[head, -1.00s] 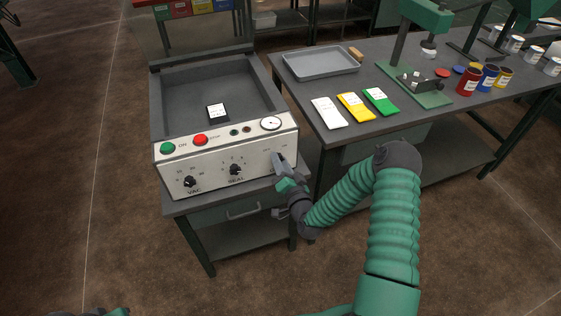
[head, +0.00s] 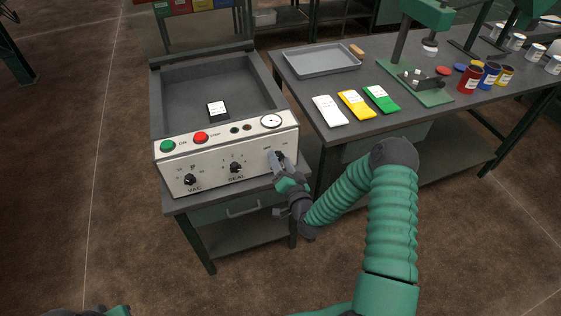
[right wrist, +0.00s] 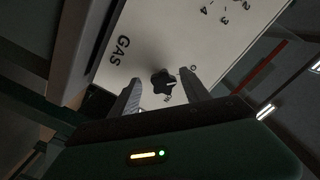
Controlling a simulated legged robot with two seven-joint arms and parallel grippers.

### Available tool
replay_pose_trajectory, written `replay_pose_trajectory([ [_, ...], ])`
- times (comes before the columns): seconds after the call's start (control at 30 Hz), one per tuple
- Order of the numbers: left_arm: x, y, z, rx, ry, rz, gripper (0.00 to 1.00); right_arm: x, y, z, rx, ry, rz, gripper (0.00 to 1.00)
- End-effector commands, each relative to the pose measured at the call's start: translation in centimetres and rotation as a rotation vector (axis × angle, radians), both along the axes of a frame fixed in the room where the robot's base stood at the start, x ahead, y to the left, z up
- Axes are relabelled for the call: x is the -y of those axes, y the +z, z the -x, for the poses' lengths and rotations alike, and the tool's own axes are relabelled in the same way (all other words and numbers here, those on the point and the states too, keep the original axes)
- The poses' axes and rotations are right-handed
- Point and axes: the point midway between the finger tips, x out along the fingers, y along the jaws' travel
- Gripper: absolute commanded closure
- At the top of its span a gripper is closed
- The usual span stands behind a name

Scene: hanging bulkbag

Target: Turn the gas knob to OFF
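The gas knob (right wrist: 162,82) is a small black lobed knob on the white front panel, with the word GAS printed beside it in the right wrist view. My right gripper (right wrist: 161,88) is open, with one finger on each side of the knob. Small gaps seem to show between the fingers and the knob; contact is not clear. In the head view my right gripper (head: 277,161) is at the right end of the machine's control panel (head: 210,175) and largely hides the gas knob.
The panel also carries the VAC knob (head: 190,180), the SEAL knob (head: 236,168), a green button (head: 167,146), a red button (head: 200,138) and a round gauge (head: 272,121). A workbench (head: 315,86) with packets, a tray and cans stands to the right.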

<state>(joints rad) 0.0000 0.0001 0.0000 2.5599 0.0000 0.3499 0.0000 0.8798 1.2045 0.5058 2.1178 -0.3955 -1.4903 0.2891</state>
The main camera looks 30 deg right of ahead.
Motion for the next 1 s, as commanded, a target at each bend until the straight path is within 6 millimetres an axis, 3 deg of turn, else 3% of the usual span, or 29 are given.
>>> replay_pose_trajectory([
  [0.27, 0.0, 0.1, 0.0, 0.000, 0.000, 0.000, 0.64, -0.3, 0.1, 1.2, 0.003, 0.000, 0.001, 0.45],
  [0.7, 0.0, -0.5, 0.0, 0.000, 0.000, 0.000, 0.64, -3.0, -0.2, 12.8, -0.003, -0.001, -0.003, 0.45],
  [0.83, 0.0, 0.3, 0.0, 0.000, 0.000, 0.000, 0.64, -3.6, 0.2, 15.2, -0.003, 0.000, -0.004, 0.45],
  [1.0, 0.0, 0.4, 0.0, 0.000, 0.000, 0.000, 0.64, -3.9, 0.1, 16.3, -0.001, 0.000, -0.002, 0.45],
])
